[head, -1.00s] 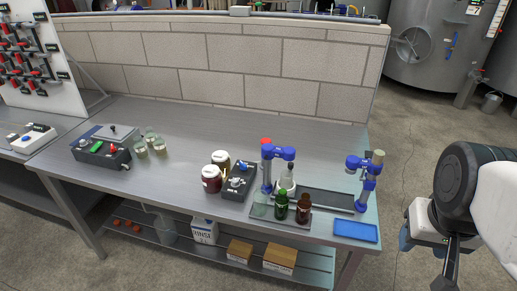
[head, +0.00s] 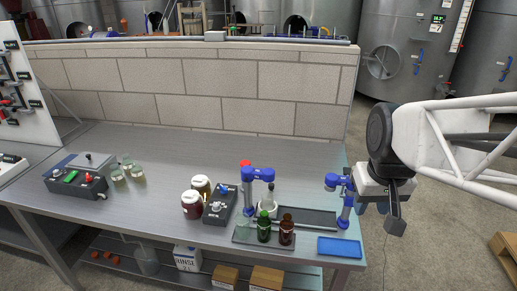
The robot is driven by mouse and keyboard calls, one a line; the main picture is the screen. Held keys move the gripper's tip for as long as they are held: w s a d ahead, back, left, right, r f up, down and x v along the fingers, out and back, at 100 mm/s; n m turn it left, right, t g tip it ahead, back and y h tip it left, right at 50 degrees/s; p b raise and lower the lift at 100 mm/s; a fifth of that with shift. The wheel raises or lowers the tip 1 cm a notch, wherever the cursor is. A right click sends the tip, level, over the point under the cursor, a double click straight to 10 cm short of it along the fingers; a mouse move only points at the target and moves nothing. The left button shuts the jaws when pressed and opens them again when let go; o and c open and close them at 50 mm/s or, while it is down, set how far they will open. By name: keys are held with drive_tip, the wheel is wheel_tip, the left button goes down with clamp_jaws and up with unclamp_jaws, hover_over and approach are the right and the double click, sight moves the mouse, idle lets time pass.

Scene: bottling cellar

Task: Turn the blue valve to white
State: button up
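A dark control box (head: 218,214) stands on the steel bench, just right of two white-lidded jars. A small blue knob (head: 223,188) sits at its far end and a pale, silvery knob (head: 215,206) nearer the front. This blue knob may be the blue valve. Any white mark around it is too small to make out. My gripper (head: 394,216) hangs at the right, beyond the bench's right end in the picture, well apart from the box. Its dark fingers point down and overlap, so their opening is hidden. I see nothing held.
A blue-headed bottling fixture (head: 258,174) stands right of the box, with a green bottle (head: 264,228) and a brown bottle (head: 286,230) in front. A second blue clamp (head: 339,182) and a blue tray (head: 339,247) are at the right end.

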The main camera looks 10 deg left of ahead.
drive_tip(key=w+a+n, duration=0.3)
drive_tip(key=w+a, duration=0.6)
drive_tip(key=w, duration=0.3)
drive_tip(key=n+g, duration=0.2)
drive_tip(key=n, duration=0.3)
hover_over(223, 187)
drive_tip(key=f, duration=1.8)
drive_tip(key=shift+d, duration=0.3)
drive_tip(key=shift+a+f, duration=0.3)
drive_tip(key=shift+f, duration=0.15)
drive_tip(key=shift+f, duration=3.75)
